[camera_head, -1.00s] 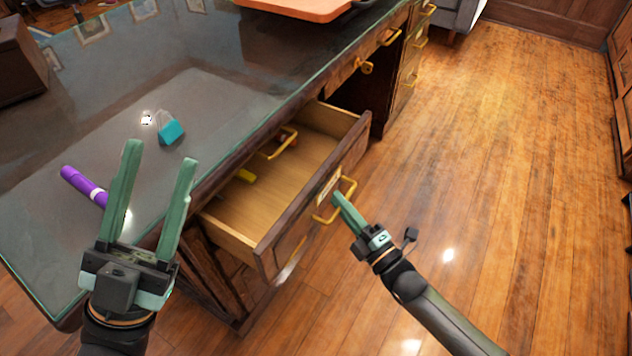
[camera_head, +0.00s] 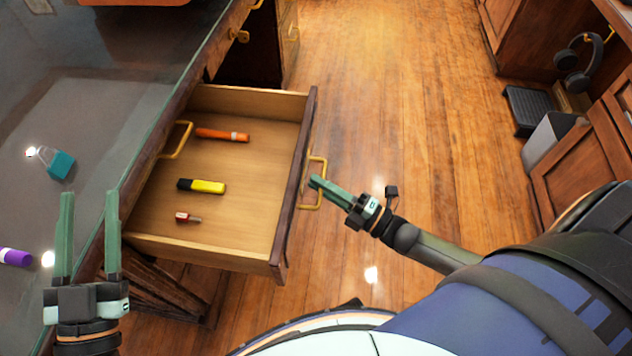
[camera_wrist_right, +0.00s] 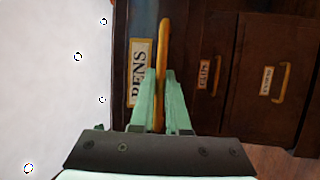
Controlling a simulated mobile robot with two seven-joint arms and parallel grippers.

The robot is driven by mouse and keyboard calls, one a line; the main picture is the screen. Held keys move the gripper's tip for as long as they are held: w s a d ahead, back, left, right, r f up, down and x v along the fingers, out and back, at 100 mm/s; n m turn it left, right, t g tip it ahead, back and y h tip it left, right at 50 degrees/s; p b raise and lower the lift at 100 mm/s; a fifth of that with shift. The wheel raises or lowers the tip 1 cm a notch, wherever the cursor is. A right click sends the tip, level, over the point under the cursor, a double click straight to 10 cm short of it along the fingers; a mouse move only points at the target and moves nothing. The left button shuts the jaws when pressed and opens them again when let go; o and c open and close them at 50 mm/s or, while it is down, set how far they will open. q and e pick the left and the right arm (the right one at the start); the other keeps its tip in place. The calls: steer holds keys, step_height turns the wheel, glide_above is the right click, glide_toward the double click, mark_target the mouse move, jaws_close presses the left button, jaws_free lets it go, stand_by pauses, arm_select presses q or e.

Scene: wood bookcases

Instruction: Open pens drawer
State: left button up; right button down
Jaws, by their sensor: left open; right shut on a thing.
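The pens drawer (camera_head: 250,165) stands well out from the desk in the head view, its inside in plain sight. It holds an orange marker (camera_head: 222,135), a yellow highlighter (camera_head: 202,186) and a small red item (camera_head: 187,218). My right gripper (camera_head: 316,184) is shut on the drawer's brass handle (camera_head: 323,163). In the right wrist view the handle (camera_wrist_right: 163,60) runs between the fingers, beside the label "PENS" (camera_wrist_right: 139,75). My left gripper (camera_head: 90,200) is open and empty over the near edge of the desk.
The glass desktop (camera_head: 90,110) carries a teal-tagged item (camera_head: 60,164) and a purple marker (camera_head: 15,257). Other labelled drawers (camera_wrist_right: 270,80) show in the wrist view. Wood floor (camera_head: 400,100) is free to the right. A grey bin (camera_head: 548,140) and headphones (camera_head: 580,70) are at far right.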

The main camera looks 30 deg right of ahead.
steer(key=shift+w+d, duration=0.1)
steer(key=c, duration=0.9)
jaws_free()
arm_select(q)
steer(key=f, duration=0.1)
steer(key=f+n+g+y, duration=0.1)
steer(key=f, duration=0.1)
steer(key=w+f+g, duration=0.1)
steer(key=f, duration=0.1)
steer(key=shift+a+f+y+p, duration=0.1)
steer(key=shift+a+y+p, duration=0.05)
steer(key=shift+y+p, duration=0.25)
arm_select(e)
steer(key=v, duration=1.2)
steer(key=shift+s+d, duration=0.1)
steer(key=shift+s, duration=0.2)
